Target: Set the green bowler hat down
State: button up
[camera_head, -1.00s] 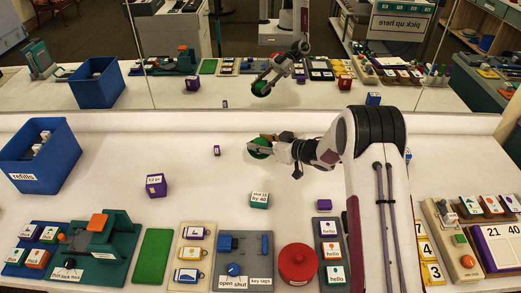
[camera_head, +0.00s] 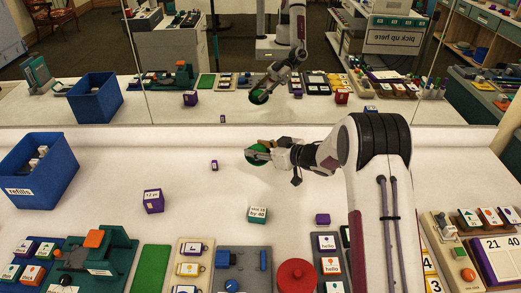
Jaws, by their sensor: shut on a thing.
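The green bowler hat (camera_head: 256,160) is in my gripper (camera_head: 259,151), over the back middle of the white table. The fingers are shut on it and cover part of it. The hat seems to be held above the table; the height of the gap is hard to tell. Its reflection shows in the mirror behind.
The blue refills bin (camera_head: 38,172) stands at the left. A small purple block (camera_head: 214,165), a purple box (camera_head: 153,201), a teal block (camera_head: 258,214) and another purple block (camera_head: 322,219) lie mid-table. A red lidded pot (camera_head: 296,276) and several boards line the front.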

jog(key=shift+d, duration=0.1)
jog(key=w+d+m+t+h, duration=0.1)
jog(key=d+m, duration=0.1)
jog(key=d, duration=0.8)
jog(key=m+t+h, duration=0.2)
jog(key=m+h, duration=0.1)
jog(key=h, duration=0.1)
send_over(324, 177)
jog(key=shift+s+r, duration=0.1)
jog(key=shift+r, duration=0.05)
jog(key=shift+f, duration=3.1)
jog(key=shift+f, duration=0.1)
jog(key=shift+f, duration=1.8)
jog(key=shift+f, duration=0.1)
